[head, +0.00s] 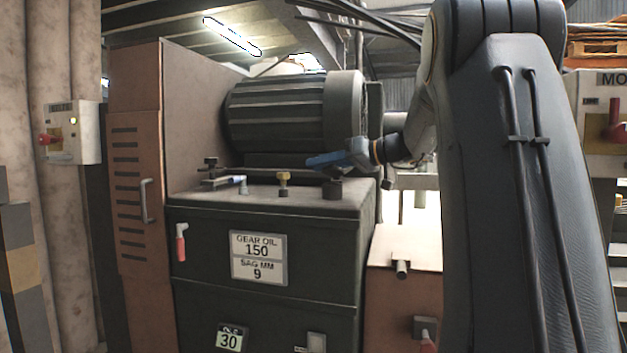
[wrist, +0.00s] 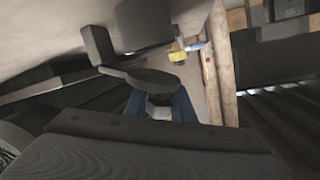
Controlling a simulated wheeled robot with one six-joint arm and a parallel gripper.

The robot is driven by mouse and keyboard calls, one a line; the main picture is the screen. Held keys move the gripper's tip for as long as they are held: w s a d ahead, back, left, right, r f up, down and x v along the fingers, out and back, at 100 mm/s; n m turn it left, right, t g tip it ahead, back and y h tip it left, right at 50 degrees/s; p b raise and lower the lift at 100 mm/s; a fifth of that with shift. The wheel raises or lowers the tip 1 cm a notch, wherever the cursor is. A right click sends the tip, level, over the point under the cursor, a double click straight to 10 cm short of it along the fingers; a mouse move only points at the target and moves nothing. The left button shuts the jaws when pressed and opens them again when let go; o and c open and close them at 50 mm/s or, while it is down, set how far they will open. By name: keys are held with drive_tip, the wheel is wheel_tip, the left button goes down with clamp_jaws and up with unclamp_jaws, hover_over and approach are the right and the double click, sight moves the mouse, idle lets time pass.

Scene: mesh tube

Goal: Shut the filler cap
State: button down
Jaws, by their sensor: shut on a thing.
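The filler neck (head: 332,188) is a short dark cylinder on top of the green gearbox housing, near its right end. It also shows at the top of the wrist view (wrist: 143,22). The filler cap (wrist: 152,79) is a dark round disc on an arm from a small dark block. It stands apart from the neck, with a gap between them. My gripper (head: 325,160), with blue fingers, is just above the neck in the head view. In the wrist view my gripper (wrist: 158,102) is shut on the cap's edge. The fingers partly hide the cap in the head view.
A large ribbed motor (head: 290,112) stands close behind the gripper. A brown cabinet (head: 138,150) borders the left side.

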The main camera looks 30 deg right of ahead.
drive_tip(key=shift+s+a+f+n+t+b, duration=0.25)
drive_tip(key=shift+f+n+b, duration=0.35)
drive_tip(key=shift+b, duration=1.8)
drive_tip(key=shift+s+a+f+n+t+b, duration=0.1)
drive_tip(key=shift+a+f+n+t+b, duration=0.45)
drive_tip(key=shift+b, duration=1.8)
drive_tip(key=b, duration=0.1)
drive_tip(key=n+b, duration=0.1)
drive_tip(key=b, duration=0.1)
drive_tip(key=shift+s+d+n, duration=0.15)
drive_tip(key=shift+d+n, duration=0.1)
drive_tip(key=shift+s+b, duration=0.1)
drive_tip(key=shift+b, duration=0.65)
drive_tip(key=c, duration=1.5)
unclamp_jaws()
drive_tip(key=shift+a, duration=0.15)
drive_tip(key=shift+d, duration=0.25)
